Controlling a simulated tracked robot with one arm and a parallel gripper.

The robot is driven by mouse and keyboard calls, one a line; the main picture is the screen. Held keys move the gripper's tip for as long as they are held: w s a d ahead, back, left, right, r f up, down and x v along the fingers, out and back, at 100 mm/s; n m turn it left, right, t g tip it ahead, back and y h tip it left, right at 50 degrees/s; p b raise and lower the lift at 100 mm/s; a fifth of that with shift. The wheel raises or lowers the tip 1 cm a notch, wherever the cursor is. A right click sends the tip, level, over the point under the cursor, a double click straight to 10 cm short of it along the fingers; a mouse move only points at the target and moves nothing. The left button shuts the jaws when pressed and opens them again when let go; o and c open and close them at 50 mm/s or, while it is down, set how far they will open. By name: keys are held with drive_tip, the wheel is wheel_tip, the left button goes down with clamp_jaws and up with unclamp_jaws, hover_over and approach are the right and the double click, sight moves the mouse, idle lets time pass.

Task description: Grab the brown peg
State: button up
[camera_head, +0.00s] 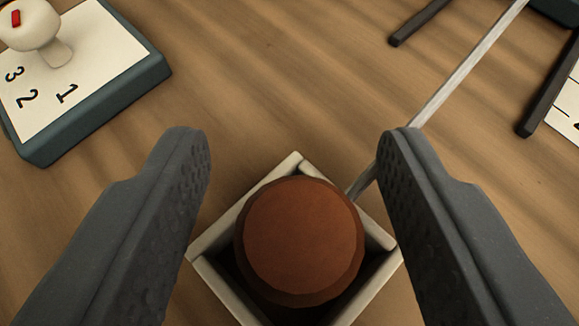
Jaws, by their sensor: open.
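The brown peg (303,241) shows its round, flat top from above, near the bottom middle of the view. It stands in a square, pale, open-topped holder (222,285) whose walls surround it. My gripper (292,145) is open, with one dark finger to the left of the peg and one to the right. Gaps show between the fingers and the peg. The lower part of the peg is hidden inside the holder.
A dark-edged board (100,105) with numbers and a white knob (38,32) with a red mark stands at the upper left. A thin pale rod (450,85) runs from the holder to the upper right. Dark bars (550,85) lie at the upper right. Wooden surface between is clear.

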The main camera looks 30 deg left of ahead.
drive_tip(key=shift+w+a+f, duration=0.15)
drive_tip(key=shift+w+f, duration=0.05)
drive_tip(key=shift+w, duration=0.1)
drive_tip(key=c, duration=1)
drive_tip(key=shift+r, duration=0.1)
drive_tip(key=shift+c, duration=0.2)
